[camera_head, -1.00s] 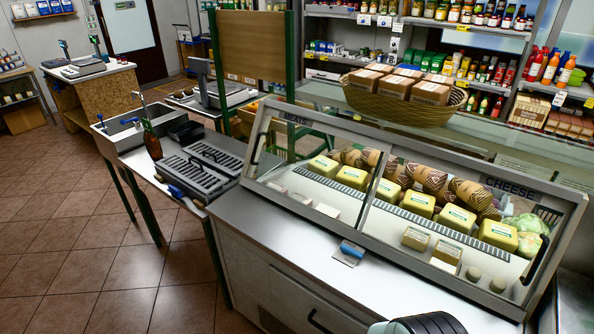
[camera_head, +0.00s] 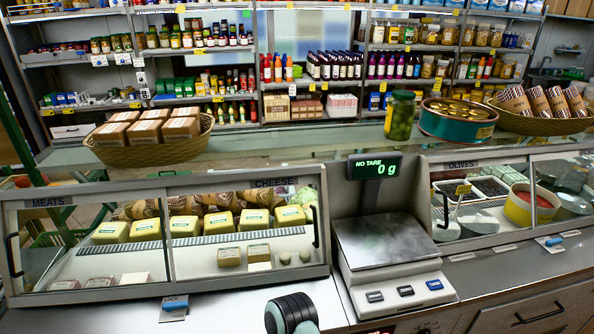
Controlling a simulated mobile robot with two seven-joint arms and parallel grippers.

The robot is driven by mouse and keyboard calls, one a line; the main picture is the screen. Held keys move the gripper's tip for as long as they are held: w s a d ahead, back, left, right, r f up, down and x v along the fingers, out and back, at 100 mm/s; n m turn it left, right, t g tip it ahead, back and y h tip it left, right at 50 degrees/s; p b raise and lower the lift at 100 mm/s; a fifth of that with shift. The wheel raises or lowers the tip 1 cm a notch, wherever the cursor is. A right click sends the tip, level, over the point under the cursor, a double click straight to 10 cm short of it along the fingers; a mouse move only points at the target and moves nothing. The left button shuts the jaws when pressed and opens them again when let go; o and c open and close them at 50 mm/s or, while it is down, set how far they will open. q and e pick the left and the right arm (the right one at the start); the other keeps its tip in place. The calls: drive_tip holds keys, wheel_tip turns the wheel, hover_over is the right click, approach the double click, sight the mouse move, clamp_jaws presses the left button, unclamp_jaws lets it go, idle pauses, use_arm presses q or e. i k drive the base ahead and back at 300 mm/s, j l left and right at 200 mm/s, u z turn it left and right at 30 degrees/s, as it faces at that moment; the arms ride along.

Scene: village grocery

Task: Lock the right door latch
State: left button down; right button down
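A small latch with a blue handle (camera_head: 174,303) and a plate marked LOCK sits on the counter below the meats and cheese case. A second blue-handled latch (camera_head: 554,242) sits on the counter at the right, in front of the olives case. Both are too small to tell locked from unlocked. The cheese glass door (camera_head: 245,225), with a dark handle at its right end, looks closed. Neither gripper shows; only a rounded grey and black part of my arm is at the bottom middle.
A weighing scale (camera_head: 385,245) reading 0 g stands between the two cases. A basket of boxes (camera_head: 150,155), a jar of pickles (camera_head: 400,115), a round tin (camera_head: 457,120) and a basket of cones (camera_head: 540,122) stand on the glass top. Stocked shelves line the back.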

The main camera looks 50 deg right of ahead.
sight(548, 243)
drive_tip(key=z, duration=1)
drive_tip(key=l+z, duration=0.25)
drive_tip(key=z, duration=0.15)
drive_tip(key=l+z, duration=0.25)
drive_tip(key=z, duration=0.2)
drive_tip(key=l+z, duration=0.25)
drive_tip(key=z, duration=0.15)
drive_tip(key=i+l+z, duration=0.3)
drive_tip(key=l, duration=0.2)
drive_tip(key=i+l+z, duration=0.25)
drive_tip(key=l, duration=0.2)
drive_tip(key=i+l, duration=0.4)
drive_tip(key=l, duration=0.15)
